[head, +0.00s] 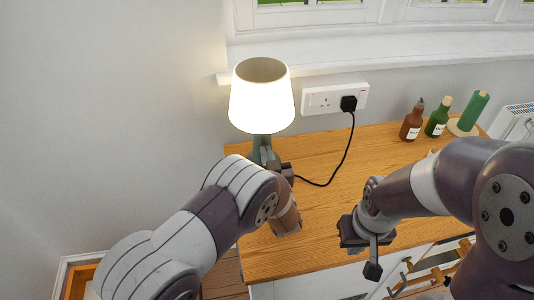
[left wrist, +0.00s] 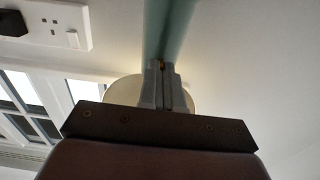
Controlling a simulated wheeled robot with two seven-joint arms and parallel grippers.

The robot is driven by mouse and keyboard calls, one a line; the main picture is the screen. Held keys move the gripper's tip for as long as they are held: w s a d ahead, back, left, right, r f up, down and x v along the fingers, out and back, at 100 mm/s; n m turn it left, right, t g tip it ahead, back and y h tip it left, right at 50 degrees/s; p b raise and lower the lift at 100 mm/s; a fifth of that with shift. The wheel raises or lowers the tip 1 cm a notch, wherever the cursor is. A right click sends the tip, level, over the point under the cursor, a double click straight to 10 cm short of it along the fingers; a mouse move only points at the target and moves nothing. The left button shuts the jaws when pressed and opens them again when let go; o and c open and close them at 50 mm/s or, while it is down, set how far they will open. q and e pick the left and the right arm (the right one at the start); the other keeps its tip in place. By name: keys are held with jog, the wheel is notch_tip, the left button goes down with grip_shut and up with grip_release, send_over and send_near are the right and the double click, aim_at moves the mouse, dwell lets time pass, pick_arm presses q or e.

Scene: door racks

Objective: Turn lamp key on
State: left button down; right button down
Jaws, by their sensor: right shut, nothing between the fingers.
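The lamp has a glowing white shade (head: 261,105) and a green stem (head: 256,150), and it stands upright at the back left of the wooden worktop. The stem also shows in the left wrist view (left wrist: 167,28). My left gripper (head: 268,160) is at the stem, below the shade. In the left wrist view its two fingers (left wrist: 163,75) are close together, with a small brass-coloured lamp key (left wrist: 161,65) at their tips, mostly hidden by them. My right gripper (head: 372,268) is shut and empty, pointing down near the worktop's front edge, apart from the lamp.
A white wall socket (head: 322,99) with a black plug (head: 348,103) and cord is right of the lamp. A brown bottle (head: 412,122), a green bottle (head: 438,118) and a green cylinder (head: 472,108) stand at the back right. The worktop's middle (head: 325,200) is clear.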

dwell(0.4)
pick_arm(q)
jog(key=c, duration=1.3)
grip_release()
jog(key=shift+s, duration=0.1)
jog(key=s, duration=0.4)
jog(key=s+d, duration=0.1)
jog(key=s, duration=0.3)
jog(key=s+d, duration=0.1)
jog(key=s, duration=0.3)
jog(key=shift+s+d, duration=0.2)
jog(key=shift+d, duration=0.05)
